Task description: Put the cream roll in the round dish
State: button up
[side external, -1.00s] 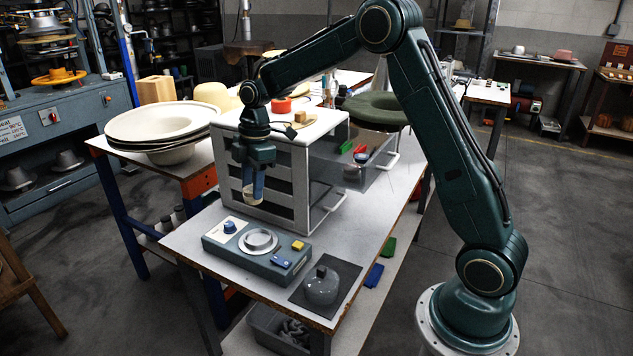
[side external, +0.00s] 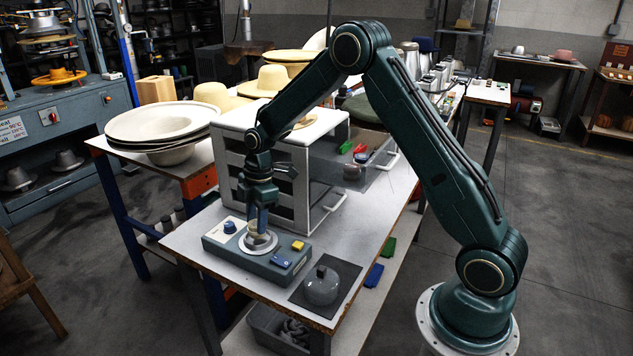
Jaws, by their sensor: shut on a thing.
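My gripper (side external: 260,226) points down over the round dish and is shut on the cream roll (side external: 253,229), which is mostly hidden by the fingers. The round dish (side external: 261,249) is a pale grey ring-shaped dish on top of a grey-blue box device. The roll is at the dish opening. I cannot tell whether it touches the dish floor.
The device (side external: 228,250) has a blue knob (side external: 230,227), a yellow block (side external: 297,246) and a blue block (side external: 281,262) on it. A grey weight (side external: 322,287) sits on a dark mat in front. A white drawer cabinet (side external: 300,190) with an open drawer stands behind.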

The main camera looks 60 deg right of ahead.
jog(key=shift+f, duration=0.95)
jog(key=shift+f, duration=0.1)
jog(key=o, duration=1)
jog(key=r, duration=0.4)
jog(key=d+r, duration=0.1)
jog(key=r, duration=0.7)
jog(key=shift+s+d, duration=0.3)
jog(key=shift+s, duration=0.05)
